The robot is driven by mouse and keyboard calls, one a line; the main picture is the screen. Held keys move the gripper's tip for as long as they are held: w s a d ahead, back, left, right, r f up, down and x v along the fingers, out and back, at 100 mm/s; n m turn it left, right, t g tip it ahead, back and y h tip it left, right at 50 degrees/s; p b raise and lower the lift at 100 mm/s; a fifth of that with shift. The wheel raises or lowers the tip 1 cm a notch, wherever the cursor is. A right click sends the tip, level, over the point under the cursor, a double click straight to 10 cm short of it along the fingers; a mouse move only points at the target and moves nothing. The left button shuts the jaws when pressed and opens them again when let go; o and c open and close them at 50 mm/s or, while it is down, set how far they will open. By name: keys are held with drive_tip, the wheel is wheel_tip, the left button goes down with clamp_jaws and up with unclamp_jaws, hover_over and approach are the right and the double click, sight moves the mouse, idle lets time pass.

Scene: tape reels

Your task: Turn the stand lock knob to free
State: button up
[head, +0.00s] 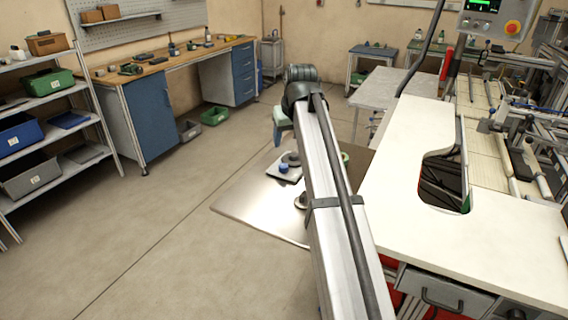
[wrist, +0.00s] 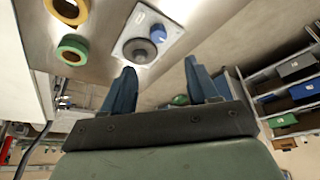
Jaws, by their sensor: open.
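A small white plate (wrist: 150,38) lies on the metal sheet and carries a blue knob (wrist: 157,33) and a larger dark grey round part (wrist: 140,50). In the head view, the blue knob (head: 283,168) and the grey part (head: 291,158) show just left of my arm. I cannot read any lock or free marking. My gripper (wrist: 160,72) is open and empty, its two blue fingers spread apart. The plate lies beyond the fingertips in the wrist view, apart from them.
A green ring reel (wrist: 72,50) and a yellow ring reel (wrist: 68,10) lie left of the plate in the wrist view. The metal sheet (head: 245,207) has bare room at its front left. A white machine table (head: 400,220) stands close right of my arm.

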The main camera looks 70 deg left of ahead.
sight(284, 165)
drive_tip(key=x, duration=1.3)
drive_tip(key=shift+a, duration=0.1)
drive_tip(key=shift+c, duration=0.3)
drive_tip(key=c, duration=1)
drive_tip(key=shift+w, duration=0.1)
